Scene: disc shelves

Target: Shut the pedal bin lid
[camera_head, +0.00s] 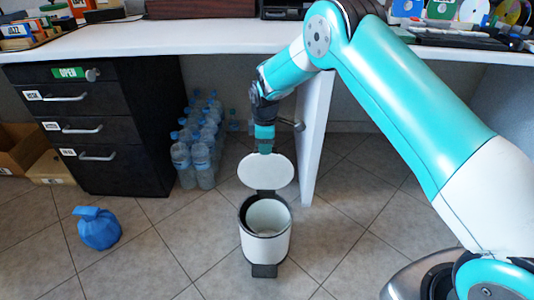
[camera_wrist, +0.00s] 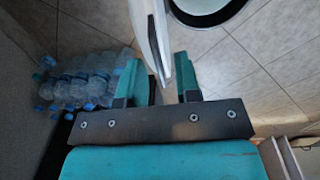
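The pedal bin (camera_head: 265,245) stands on the tiled floor, white with a dark rim and a dark pedal at its front. Its white lid (camera_head: 266,172) is open and stands up at the back of the bin. My gripper (camera_head: 265,147) points down at the lid's top edge, and its tips are partly hidden there. In the wrist view the lid (camera_wrist: 151,32) shows nearly edge-on, reaching between the two teal fingers of my gripper (camera_wrist: 168,78). The fingers are apart, with the lid nearer the left one. The bin's rim (camera_wrist: 222,18) shows at the upper right.
Several water bottles (camera_head: 200,150) stand left of the bin, beside a dark drawer cabinet (camera_head: 120,165). A white panel (camera_head: 314,140) stands close on the right, under the desk (camera_head: 200,38). A blue bag (camera_head: 98,228) lies at the left. Floor around the bin's front is clear.

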